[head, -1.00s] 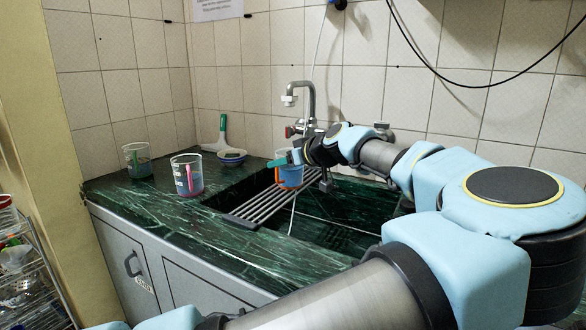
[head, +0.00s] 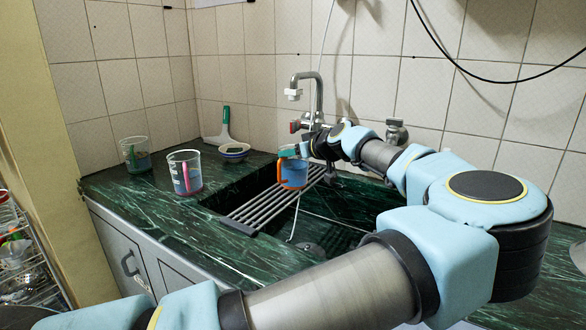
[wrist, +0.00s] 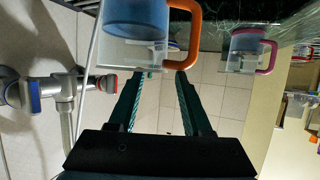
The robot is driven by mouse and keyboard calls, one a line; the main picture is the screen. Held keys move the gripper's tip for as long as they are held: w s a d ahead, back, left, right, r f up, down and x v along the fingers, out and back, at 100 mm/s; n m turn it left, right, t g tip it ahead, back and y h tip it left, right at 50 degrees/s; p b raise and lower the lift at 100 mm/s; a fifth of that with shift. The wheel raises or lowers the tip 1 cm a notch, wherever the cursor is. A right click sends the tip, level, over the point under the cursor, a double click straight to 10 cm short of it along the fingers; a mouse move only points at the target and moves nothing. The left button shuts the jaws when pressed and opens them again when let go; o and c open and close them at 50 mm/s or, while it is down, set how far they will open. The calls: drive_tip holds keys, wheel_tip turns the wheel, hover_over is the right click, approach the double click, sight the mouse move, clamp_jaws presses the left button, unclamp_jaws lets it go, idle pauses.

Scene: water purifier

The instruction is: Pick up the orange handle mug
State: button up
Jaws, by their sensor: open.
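The orange handle mug (head: 295,174), clear with blue contents, stands upright at the far end of the metal rack over the sink. Its orange handle faces the front left in the head view. In the wrist view the mug (wrist: 137,54) appears upside down at the top, its handle curving to the right. My gripper (wrist: 163,75) is open, its two green fingers pointing at the mug and handle. In the head view my gripper (head: 290,152) is at the mug's upper rim. I cannot tell whether any part of the mug is between the fingers.
A pink-handled mug (head: 185,173) and a green-handled mug (head: 135,154) stand on the green counter (head: 150,215) to the left. The faucet (head: 313,100) rises close to my gripper.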

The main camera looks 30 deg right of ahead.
sight(284, 165)
drive_tip(key=p+x, duration=0.1)
drive_tip(key=x, duration=0.3)
drive_tip(key=shift+w+a, duration=0.15)
drive_tip(key=shift+w, duration=0.05)
clamp_jaws()
idle(1.2)
